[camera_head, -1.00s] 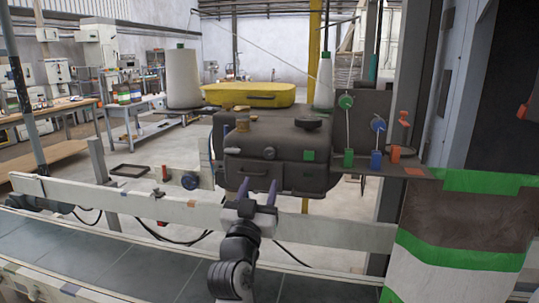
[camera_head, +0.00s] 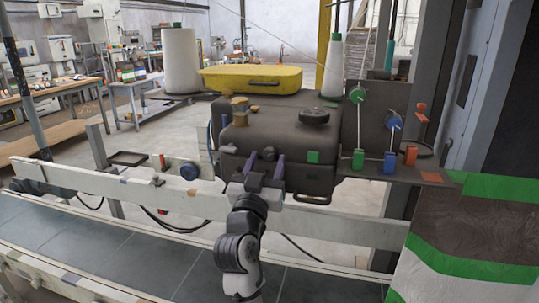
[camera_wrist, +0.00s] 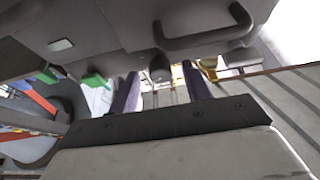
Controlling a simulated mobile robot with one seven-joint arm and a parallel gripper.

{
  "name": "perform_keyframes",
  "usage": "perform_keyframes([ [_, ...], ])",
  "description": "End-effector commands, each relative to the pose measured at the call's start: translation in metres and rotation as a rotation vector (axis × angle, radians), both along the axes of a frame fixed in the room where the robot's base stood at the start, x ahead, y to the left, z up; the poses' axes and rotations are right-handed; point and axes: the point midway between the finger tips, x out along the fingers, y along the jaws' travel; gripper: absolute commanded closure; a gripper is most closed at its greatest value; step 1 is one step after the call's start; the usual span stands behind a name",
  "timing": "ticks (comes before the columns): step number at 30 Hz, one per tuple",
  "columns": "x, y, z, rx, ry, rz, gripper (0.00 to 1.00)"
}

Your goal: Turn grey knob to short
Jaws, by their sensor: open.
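The dark machine head (camera_head: 285,135) fills the middle of the head view. A small grey knob (camera_head: 269,153) stands out from its front face, left of a green square (camera_head: 313,157). My gripper (camera_head: 265,160) is at this front face with its fingers apart, one on each side of the knob. In the wrist view my gripper (camera_wrist: 160,85) is open, and the grey knob (camera_wrist: 160,68) shows between and beyond the fingertips. I cannot tell whether a finger touches it. The knob's pointer and any setting marks are too small to read.
A black round cap (camera_head: 314,116) and a brass-coloured part (camera_head: 239,108) sit on top of the machine. A handle (camera_wrist: 205,40) juts out near my gripper. Thread cones (camera_head: 181,60) stand behind. A pale rail (camera_head: 130,187) and conveyor (camera_head: 110,245) run below.

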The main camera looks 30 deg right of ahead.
Motion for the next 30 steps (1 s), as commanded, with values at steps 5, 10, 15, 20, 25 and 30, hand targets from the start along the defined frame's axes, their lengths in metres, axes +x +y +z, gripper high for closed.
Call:
perform_keyframes([
  [5,-0.0006,0.0006,0.0026,0.0,0.0,0.0,0.51],
  [10,-0.0005,0.0009,0.0024,0.0,0.0,0.0,0.51],
  [15,-0.0004,0.0008,0.0023,0.0,0.0,0.0,0.57],
  [20,-0.0004,0.0008,0.0023,0.0,0.0,0.0,0.78],
  [25,-0.0003,0.0008,0.0023,0.0,0.0,0.0,0.96],
  [30,-0.0005,0.0006,0.0025,-0.007,0.007,0.0,0.96],
])
